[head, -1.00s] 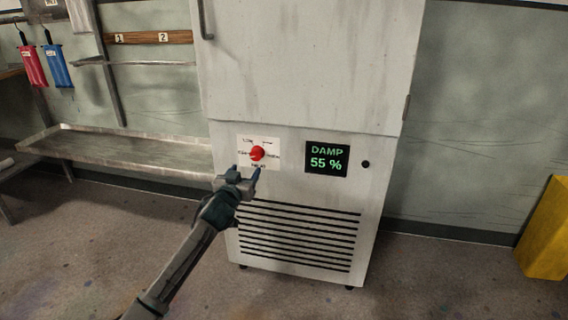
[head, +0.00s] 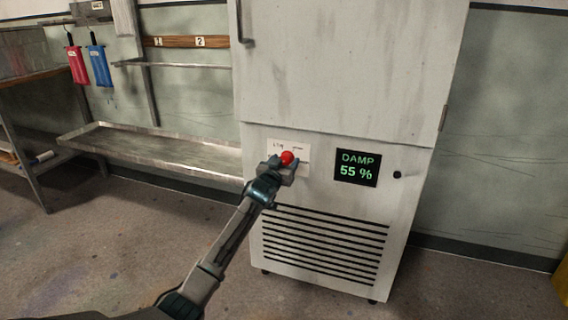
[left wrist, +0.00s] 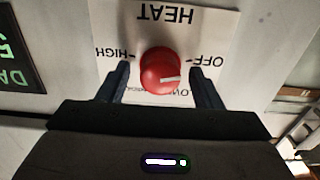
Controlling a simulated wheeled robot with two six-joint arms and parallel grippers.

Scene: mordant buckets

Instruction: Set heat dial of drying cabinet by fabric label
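The drying cabinet (head: 345,75) stands in the middle of the head view. Its heat dial is a red knob (head: 287,157) on a white label plate (head: 290,145); the left wrist view shows the red knob (left wrist: 160,71) with the plate's lettering upside down. HEAT is at the top there, HIGH left, OFF right, and LOW lower right, partly hidden. The knob's white mark lies toward the picture's right, on the OFF side. My left gripper (head: 284,166) is open, its fingers (left wrist: 161,84) on either side of the knob with gaps. My right gripper is out of view.
A display (head: 357,168) beside the dial reads DAMP 55 %. A red tag (head: 76,65) and a blue tag (head: 99,66) hang at the left, above a metal bench (head: 150,150). A vent grille (head: 325,247) lies below the dial.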

